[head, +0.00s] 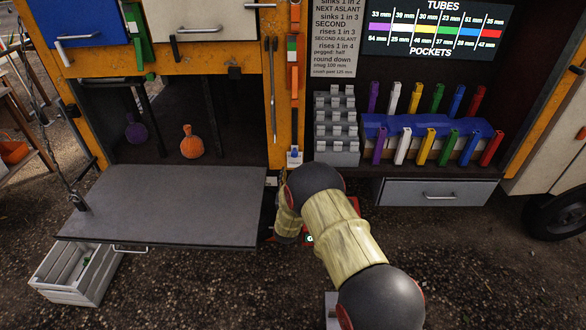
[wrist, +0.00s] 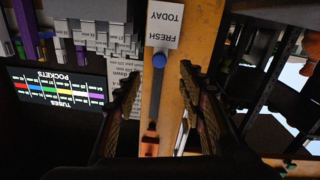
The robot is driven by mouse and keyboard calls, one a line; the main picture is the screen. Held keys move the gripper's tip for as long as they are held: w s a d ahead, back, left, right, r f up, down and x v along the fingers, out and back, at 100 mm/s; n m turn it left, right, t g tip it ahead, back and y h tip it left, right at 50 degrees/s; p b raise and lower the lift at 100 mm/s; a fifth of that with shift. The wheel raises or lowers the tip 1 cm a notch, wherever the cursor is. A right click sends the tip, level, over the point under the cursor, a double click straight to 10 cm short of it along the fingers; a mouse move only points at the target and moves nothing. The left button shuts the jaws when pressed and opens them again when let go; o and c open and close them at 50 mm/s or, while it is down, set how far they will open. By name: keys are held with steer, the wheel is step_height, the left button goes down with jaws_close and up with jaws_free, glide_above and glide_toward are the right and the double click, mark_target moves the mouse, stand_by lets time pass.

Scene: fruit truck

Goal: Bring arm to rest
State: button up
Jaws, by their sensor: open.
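My arm, in beige sleeves with dark joints, reaches up from the lower right in the head view and bends down near the orange post. My gripper (wrist: 160,74) shows in the wrist view with its two dark fingers apart and nothing held between them. The gripper itself is hidden behind my arm in the head view. Beyond the fingers are the orange post, a white "FRESH TODAY" card (wrist: 165,24) and a round blue knob (wrist: 159,60). The wrist picture is upside down. I cannot tell the distance from the fingers to the post.
A grey fold-down shelf (head: 170,205) juts out on the left, with a pale crate (head: 60,285) below it. An orange vase-like object (head: 191,146) stands in the compartment. Several coloured tubes (head: 394,98) stand in a rack at right, above a grey drawer (head: 435,193).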

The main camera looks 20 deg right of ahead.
steer(key=shift+s+a, duration=0.25)
steer(key=shift+s, duration=0.25)
steer(key=s+a+f+g+y, duration=0.2)
steer(key=s+a+f+g, duration=0.1)
steer(key=f, duration=0.4)
steer(key=s+a+f+g+y, duration=0.3)
steer(key=f, duration=0.5)
steer(key=s+a+r+n+g+y, duration=0.1)
steer(key=s+a+r+g+y, duration=0.15)
steer(key=s, duration=0.35)
steer(key=s+a+r+n+g+p, duration=0.1)
steer(key=s+a+r+g, duration=0.15)
steer(key=s+r, duration=1.45)
steer(key=s+a+r+n+g+p, duration=0.1)
steer(key=s+a+r+g, duration=0.15)
steer(key=s+r, duration=1.45)
steer(key=s+r+t, duration=0.3)
steer(key=r, duration=0.3)
steer(key=shift+s+d+r, duration=0.3)
steer(key=shift+d, duration=0.15)
